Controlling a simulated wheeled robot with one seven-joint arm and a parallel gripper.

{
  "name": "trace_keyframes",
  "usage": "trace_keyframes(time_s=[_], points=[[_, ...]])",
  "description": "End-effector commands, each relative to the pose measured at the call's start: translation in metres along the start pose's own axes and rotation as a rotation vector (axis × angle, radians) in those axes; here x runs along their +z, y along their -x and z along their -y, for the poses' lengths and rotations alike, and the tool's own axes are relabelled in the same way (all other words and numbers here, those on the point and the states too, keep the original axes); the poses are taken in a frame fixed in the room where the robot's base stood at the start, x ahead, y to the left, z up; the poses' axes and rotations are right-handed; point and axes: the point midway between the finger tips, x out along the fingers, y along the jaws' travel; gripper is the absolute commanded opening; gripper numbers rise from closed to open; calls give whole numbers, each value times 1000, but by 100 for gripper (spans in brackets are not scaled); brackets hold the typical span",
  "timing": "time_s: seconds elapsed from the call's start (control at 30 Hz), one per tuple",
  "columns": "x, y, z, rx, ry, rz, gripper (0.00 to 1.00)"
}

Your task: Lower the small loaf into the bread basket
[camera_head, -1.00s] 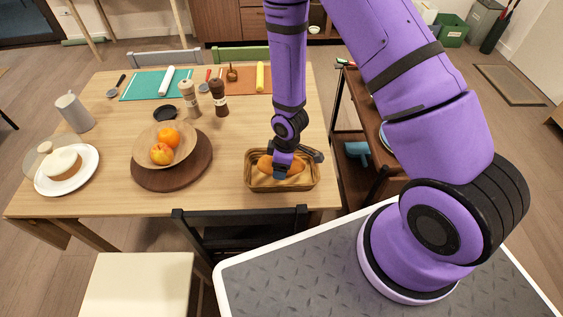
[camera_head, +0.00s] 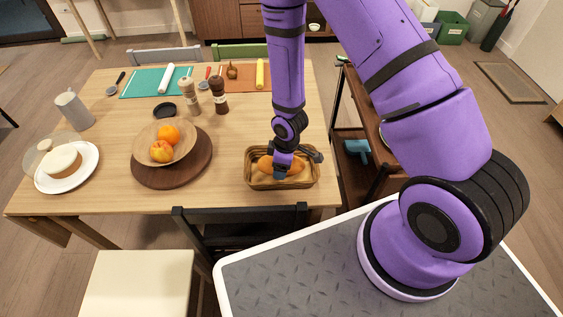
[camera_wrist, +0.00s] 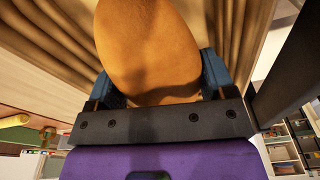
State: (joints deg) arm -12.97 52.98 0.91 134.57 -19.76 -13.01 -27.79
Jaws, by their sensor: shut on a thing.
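The small loaf (camera_head: 265,164) is golden brown and sits within the outline of the bread basket (camera_head: 251,182), a brown rectangular basket near the table's front right edge. My gripper (camera_head: 281,172) is over the basket, shut on the loaf. In the wrist view the loaf (camera_wrist: 150,45) fills the space between the blue finger pads of my gripper (camera_wrist: 160,85), and the basket wall (camera_wrist: 50,30) shows close beside it. The head view does not show whether the loaf touches the basket floor; my gripper hides part of it.
A fruit bowl (camera_head: 188,149) stands on a dark round board (camera_head: 150,179) left of the basket. A black chair (camera_head: 240,215) is at the table's front edge. Pepper mills (camera_head: 219,100) stand farther back. The table between the board and basket is clear.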

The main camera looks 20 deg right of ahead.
Motion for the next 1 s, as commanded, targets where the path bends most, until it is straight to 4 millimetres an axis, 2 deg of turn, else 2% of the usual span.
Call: trace_keyframes(time_s=[1.0], points=[[1,-10,0,0,0,0,50]])
